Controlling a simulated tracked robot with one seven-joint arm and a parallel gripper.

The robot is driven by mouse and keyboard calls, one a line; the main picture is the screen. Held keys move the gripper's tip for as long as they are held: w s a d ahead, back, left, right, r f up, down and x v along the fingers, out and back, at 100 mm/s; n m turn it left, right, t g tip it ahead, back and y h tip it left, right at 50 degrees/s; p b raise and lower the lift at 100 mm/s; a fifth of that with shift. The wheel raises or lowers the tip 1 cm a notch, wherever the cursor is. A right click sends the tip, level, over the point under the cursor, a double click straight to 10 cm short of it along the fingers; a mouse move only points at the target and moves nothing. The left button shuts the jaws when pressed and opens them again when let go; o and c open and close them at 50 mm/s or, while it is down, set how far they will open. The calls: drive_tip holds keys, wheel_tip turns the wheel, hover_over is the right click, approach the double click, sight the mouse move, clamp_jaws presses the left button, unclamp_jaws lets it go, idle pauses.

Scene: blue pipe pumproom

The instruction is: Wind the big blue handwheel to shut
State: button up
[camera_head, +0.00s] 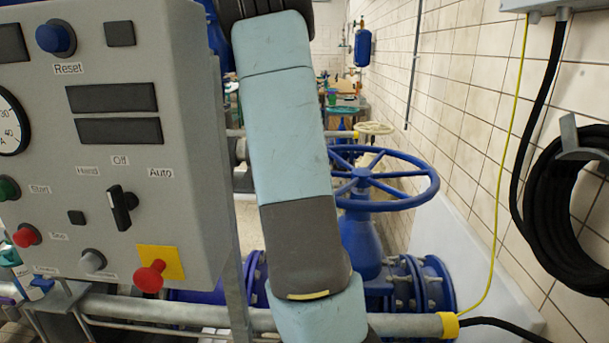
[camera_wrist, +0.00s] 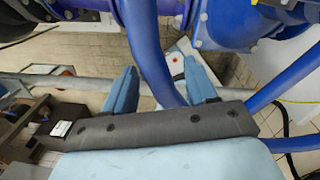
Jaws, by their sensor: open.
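The big blue handwheel (camera_head: 395,185) lies roughly level on top of a blue valve (camera_head: 358,240) in the head view, right of my arm. My arm hides part of the wheel's left side. My gripper is hidden in the head view. In the wrist view my gripper (camera_wrist: 160,68) shows two light-blue fingers, spread apart. A dark blue curved bar, which looks like the handwheel (camera_wrist: 150,55) rim, passes between the fingers in the picture. I cannot tell whether either finger touches it. More blue bars show at the right of the wrist view.
A grey control panel (camera_head: 140,200) with buttons stands close on the left. A horizontal pipe (camera_head: 400,325) crosses the front. A tiled wall (camera_head: 470,120) with a yellow cable and a black hose coil (camera_head: 555,200) bounds the right. A pale smaller handwheel (camera_head: 374,128) is farther back.

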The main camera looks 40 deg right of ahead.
wheel_tip(320, 180, up, 14)
drive_tip(key=shift+s+d+f, duration=0.15)
drive_tip(key=shift+s+d, duration=0.1)
drive_tip(key=shift+d, duration=0.1)
idle(0.4)
drive_tip(key=shift+f, duration=0.15)
drive_tip(key=f, duration=1.3)
drive_tip(key=shift+w+a+f, duration=0.2)
drive_tip(key=shift+a+f, duration=0.05)
drive_tip(key=shift+a, duration=0.15)
